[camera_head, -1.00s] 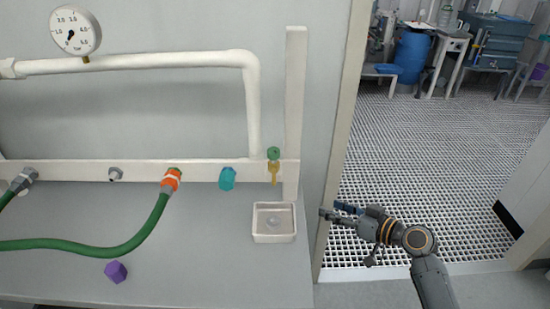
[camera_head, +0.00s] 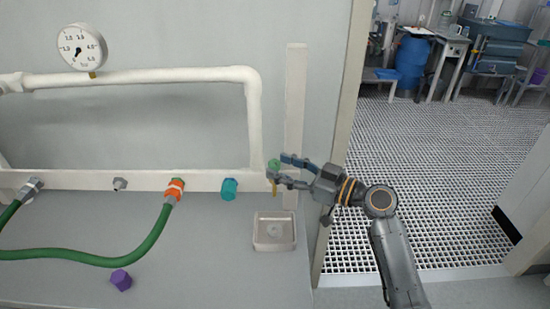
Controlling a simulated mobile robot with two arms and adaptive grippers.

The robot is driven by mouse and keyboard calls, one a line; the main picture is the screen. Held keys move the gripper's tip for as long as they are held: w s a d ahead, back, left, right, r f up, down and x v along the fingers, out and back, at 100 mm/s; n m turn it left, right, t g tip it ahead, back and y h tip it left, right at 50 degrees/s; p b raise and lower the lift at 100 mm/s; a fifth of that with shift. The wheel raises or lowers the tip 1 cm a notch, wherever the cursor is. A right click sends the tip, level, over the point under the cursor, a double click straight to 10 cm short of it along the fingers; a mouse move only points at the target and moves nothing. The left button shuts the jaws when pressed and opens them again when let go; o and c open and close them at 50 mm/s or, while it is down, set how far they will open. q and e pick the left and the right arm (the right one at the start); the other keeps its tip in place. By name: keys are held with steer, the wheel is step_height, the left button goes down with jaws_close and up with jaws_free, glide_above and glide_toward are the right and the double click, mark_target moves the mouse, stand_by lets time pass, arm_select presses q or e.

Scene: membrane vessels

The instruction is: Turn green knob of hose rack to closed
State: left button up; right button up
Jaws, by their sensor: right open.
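The green knob (camera_head: 274,165) sits on a small brass valve at the right end of the white hose rack rail (camera_head: 85,180). My right gripper (camera_head: 284,170) is open, its two fingers pointing left at the knob, one finger above and one below in the picture. The lower finger partly covers the valve under the knob. I cannot tell whether the fingers touch the knob. My left gripper is not in view.
A small white basin (camera_head: 274,231) lies below the valve. A teal fitting (camera_head: 229,189), an orange hose coupling (camera_head: 174,190) and a green hose (camera_head: 130,253) are to the left. A purple hexagonal piece (camera_head: 121,280) lies on the grey bench. A door frame (camera_head: 338,130) stands right of the rack.

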steer(key=shift+x, duration=1.3)
jaws_close()
steer(key=shift+s+f+m+t+h, duration=0.1)
steer(key=shift+m+t+h, duration=0.25)
steer(key=shift+t, duration=0.25)
steer(key=shift+m+t+h+p, duration=0.35)
steer(key=shift+m+t+p, duration=0.1)
steer(key=shift+t+p, duration=0.05)
steer(key=m+t+h+p, duration=0.1)
steer(key=p, duration=0.1)
steer(key=m+t+h+p, duration=0.2)
steer(key=shift+r, duration=0.3)
steer(key=shift+f+m+t+h+p, duration=0.15)
steer(key=shift+m+t+h+p, duration=0.15)
steer(key=shift+h+p, duration=0.25)
steer(key=shift+f, duration=0.1)
